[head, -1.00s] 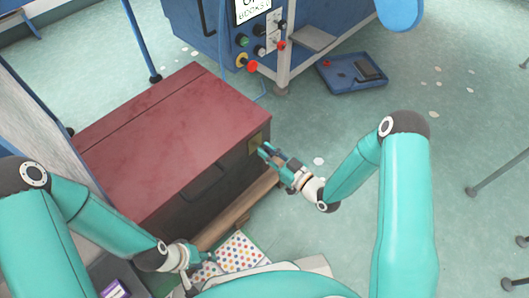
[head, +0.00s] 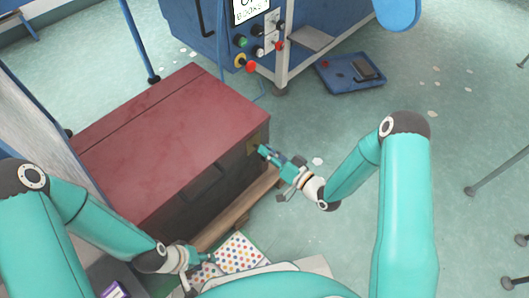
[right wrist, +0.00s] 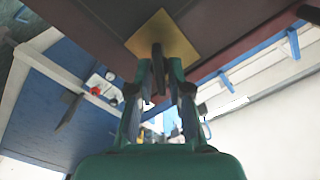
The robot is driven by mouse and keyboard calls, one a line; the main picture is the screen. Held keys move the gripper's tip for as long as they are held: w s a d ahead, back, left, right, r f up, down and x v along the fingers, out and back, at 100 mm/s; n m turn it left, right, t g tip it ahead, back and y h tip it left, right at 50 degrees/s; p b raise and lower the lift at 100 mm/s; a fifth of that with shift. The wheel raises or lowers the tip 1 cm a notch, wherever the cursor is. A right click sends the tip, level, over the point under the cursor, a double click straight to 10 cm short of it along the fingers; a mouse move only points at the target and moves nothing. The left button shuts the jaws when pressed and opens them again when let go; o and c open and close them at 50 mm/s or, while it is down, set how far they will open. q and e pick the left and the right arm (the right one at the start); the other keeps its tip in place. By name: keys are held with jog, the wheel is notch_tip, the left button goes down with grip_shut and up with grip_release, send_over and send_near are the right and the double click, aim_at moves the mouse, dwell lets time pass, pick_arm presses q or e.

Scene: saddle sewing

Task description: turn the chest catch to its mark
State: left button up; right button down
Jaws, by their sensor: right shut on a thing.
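The chest (head: 165,130) has a red lid, shut, and a dark front. At the right end of its front is a brass plate (head: 256,138), largely behind my right gripper in the head view. In the right wrist view the plate (right wrist: 178,34) carries a dark, narrow catch (right wrist: 157,56). My right gripper (head: 265,153) is shut on the catch, with its fingers (right wrist: 158,78) on either side of it. I cannot make out the mark. My left gripper (head: 208,260) is low by a dotted cloth, away from the chest catch; its jaw state is unclear.
The dotted cloth (head: 240,254) lies in front of the chest. A blue machine (head: 215,45) with buttons stands behind. A blue tray (head: 350,75) with a dark object lies on the floor at right. The floor right of my right gripper is mostly clear.

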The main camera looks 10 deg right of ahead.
jog(key=m, duration=0.4)
jog(key=shift+d+f+m, duration=0.1)
jog(key=shift+f+m, duration=0.2)
jog(key=shift+f, duration=0.05)
jog(key=shift+m, duration=0.6)
jog(key=shift+d, duration=0.1)
dwell(1.0)
jog(key=c, duration=1.1)
grip_release()
jog(key=shift+c, duration=0.2)
jog(key=shift+o, duration=0.2)
jog(key=v, duration=1.2)
